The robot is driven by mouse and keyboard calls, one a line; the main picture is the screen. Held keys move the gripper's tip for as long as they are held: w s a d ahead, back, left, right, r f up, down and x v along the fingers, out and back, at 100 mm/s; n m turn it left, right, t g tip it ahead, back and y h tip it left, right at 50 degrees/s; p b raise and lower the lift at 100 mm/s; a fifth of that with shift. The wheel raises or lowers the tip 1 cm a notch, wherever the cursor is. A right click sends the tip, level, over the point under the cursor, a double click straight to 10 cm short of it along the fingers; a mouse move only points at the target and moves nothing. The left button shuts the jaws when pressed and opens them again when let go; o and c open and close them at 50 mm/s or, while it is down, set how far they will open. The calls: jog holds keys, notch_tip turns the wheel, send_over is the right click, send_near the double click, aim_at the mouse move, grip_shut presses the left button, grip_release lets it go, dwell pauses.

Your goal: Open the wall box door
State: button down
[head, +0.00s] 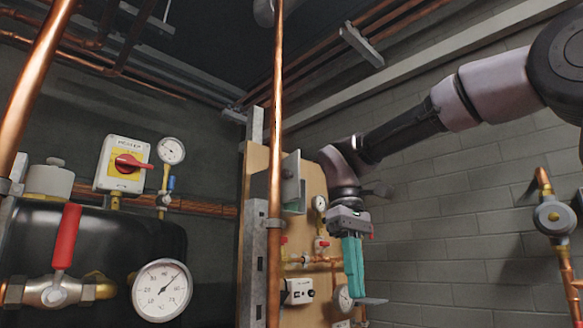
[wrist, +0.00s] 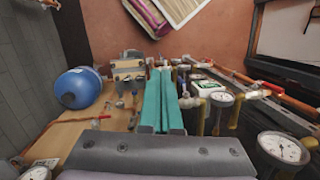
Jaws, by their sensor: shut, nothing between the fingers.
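A grey metal box-like piece (head: 293,181) juts from the wooden panel (head: 258,165), partly behind a vertical copper pipe. It may be the wall box, but I cannot tell whether its door is open or shut. My gripper (head: 356,296) hangs pointing down in the head view, below and right of that piece and apart from it. Its teal fingers are together and empty. In the wrist view my gripper (wrist: 160,72) shows both fingers side by side, reaching toward crowded pipe fittings. No door or handle can be clearly made out there.
A copper pipe (head: 276,130) stands in front of the panel. A black tank (head: 95,250) with a pressure gauge (head: 162,290) and a red rotary switch box (head: 122,164) is at left. A blue ball-shaped vessel (wrist: 79,88) lies left in the wrist view. A block wall (head: 450,240) is at right.

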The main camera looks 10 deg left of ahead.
jog(key=w+a+r+n+t+h, duration=0.2)
jog(key=a+r+n+t+h, duration=0.4)
jog(key=r+t, duration=0.45)
jog(key=s+a+r+n+t+y, duration=0.2)
jog(key=s+a+r+t+y, duration=0.3)
jog(key=s+a+r+t, duration=0.45)
send_near(295, 172)
jog(key=w+a, duration=0.2)
jog(key=shift+w+a+f, duration=0.1)
jog(key=shift+w+a, duration=0.15)
jog(key=shift+a, duration=0.1)
jog(key=shift+w+d, duration=1.2)
jog(key=shift+w, duration=0.05)
jog(key=shift+w+d, duration=0.35)
jog(key=shift+w, duration=0.05)
